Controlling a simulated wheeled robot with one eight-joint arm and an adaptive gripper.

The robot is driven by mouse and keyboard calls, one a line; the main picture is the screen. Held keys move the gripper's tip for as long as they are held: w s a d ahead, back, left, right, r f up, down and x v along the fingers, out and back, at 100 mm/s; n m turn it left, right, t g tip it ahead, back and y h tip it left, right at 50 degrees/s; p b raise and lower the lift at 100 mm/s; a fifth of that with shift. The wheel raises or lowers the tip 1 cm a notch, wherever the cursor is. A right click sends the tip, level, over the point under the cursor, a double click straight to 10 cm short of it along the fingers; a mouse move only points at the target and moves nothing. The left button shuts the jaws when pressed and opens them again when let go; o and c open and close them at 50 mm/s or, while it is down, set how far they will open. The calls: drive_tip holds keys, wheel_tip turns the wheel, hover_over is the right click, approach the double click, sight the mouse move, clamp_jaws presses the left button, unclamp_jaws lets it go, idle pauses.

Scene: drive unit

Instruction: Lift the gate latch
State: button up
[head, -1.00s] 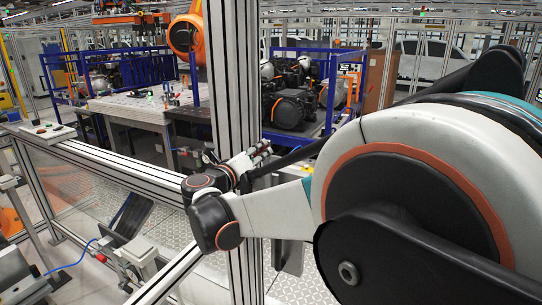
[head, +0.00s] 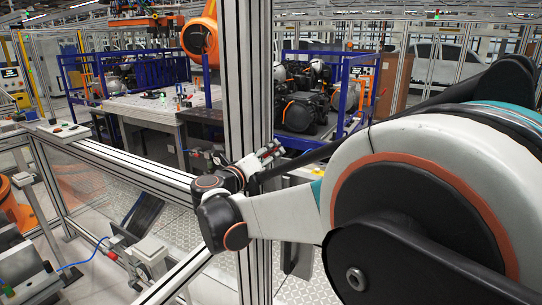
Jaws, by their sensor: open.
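My gripper (head: 268,155) shows small in the head view, beyond the dark wrist joints and just right of the upright aluminium post (head: 245,90). Its fingers point up and to the right, with red marks near the tips. It is open, and I see nothing between the fingers. A grey box with a red fitting and a blue cable (head: 150,252) sits at the lower left by the fence frame. I cannot tell whether it belongs to the gate latch. I cannot pick out the latch with certainty; my arm and the post hide part of the fence.
An aluminium rail (head: 120,165) crosses from the left to the post. A control panel (head: 62,130) with buttons sits at the left. Behind the fence are a workbench (head: 150,108), an orange robot arm (head: 199,38) and a blue rack (head: 350,85) with dark drive units.

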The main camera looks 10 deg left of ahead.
drive_tip(key=v, duration=1.2)
